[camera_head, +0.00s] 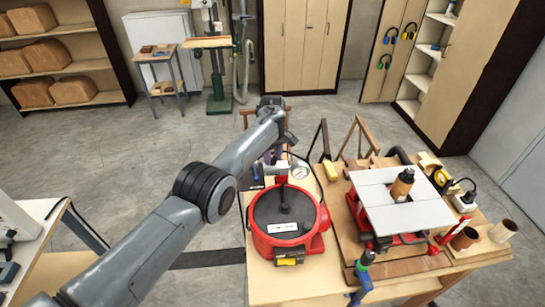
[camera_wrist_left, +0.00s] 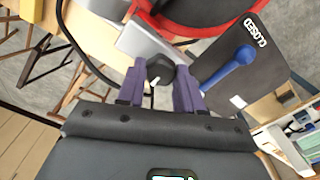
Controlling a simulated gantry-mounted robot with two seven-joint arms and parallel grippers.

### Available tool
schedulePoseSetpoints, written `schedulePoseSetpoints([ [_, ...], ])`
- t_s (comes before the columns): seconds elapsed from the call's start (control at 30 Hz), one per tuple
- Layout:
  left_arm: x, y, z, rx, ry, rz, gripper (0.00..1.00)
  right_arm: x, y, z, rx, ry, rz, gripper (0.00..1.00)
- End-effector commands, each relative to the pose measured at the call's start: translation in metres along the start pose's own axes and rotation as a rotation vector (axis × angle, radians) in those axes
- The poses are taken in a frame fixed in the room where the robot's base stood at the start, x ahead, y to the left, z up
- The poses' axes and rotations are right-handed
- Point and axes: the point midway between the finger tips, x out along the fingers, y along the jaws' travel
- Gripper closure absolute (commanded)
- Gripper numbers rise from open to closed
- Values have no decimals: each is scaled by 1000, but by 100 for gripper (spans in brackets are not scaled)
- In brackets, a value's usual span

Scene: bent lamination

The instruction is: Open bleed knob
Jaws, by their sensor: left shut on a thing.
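The bleed knob, a small black knob (camera_wrist_left: 160,70), sits between the purple fingers of my left gripper (camera_wrist_left: 160,84) in the left wrist view. The fingers are shut on its sides. In the head view my left gripper (camera_head: 275,157) is at the back of the red round vessel (camera_head: 262,239) with a dark lid, and the knob is too hidden there to make out. A dark plate marked CLOSED (camera_wrist_left: 257,33) with a blue lever (camera_wrist_left: 235,65) lies to the right of the knob in the wrist view. My right gripper is not in view.
A pressure gauge (camera_head: 299,171) stands close to the right of my gripper. A red machine with a pale table top (camera_head: 380,208) stands right of the vessel on the wooden bench (camera_head: 270,291). A dark cable (camera_wrist_left: 66,42) loops left of the fingers in the wrist view.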

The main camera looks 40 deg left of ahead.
Motion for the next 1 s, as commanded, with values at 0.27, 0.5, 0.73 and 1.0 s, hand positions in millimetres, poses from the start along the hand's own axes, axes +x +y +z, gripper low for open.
schedulePoseSetpoints([
  [0.27, -2, 0, 0, -12, 0, 1, 95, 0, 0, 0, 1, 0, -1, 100],
  [0.5, -1, 0, 0, -11, 0, 1, 54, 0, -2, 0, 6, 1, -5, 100],
  [0.73, -1, 0, 0, -10, 0, 1, 39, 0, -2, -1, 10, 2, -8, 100],
  [1.0, -6, 0, 0, -10, 0, 0, 39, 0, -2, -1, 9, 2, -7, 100],
])
